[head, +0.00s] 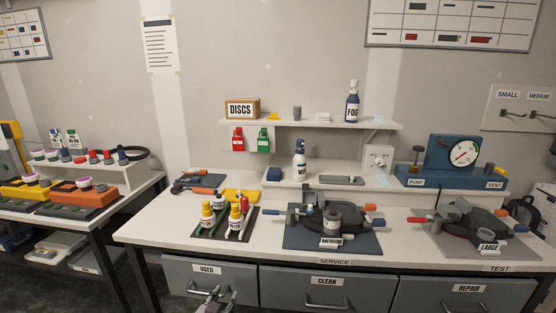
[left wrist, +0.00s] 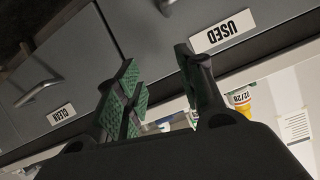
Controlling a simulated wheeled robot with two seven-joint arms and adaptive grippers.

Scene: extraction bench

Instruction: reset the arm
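My left gripper (head: 214,297) shows at the bottom edge of the head view, in front of the drawer labelled USED (head: 208,277). In the left wrist view its two green-padded fingers (left wrist: 158,75) stand apart with nothing between them. The gripper is below the level of the bench top (head: 160,225) and holds nothing. Most of the left arm is out of the picture. My right gripper and right arm are not in either view.
Drawers CLEAN (head: 325,291) and REPAIR (head: 465,296) line the bench front, with protruding handles. On the bench stand a tray of bottles (head: 237,236), the MEDIUM device on a blue mat (head: 355,242) and the LARGE device (head: 478,222). An orange-unit bench (head: 60,212) stands left.

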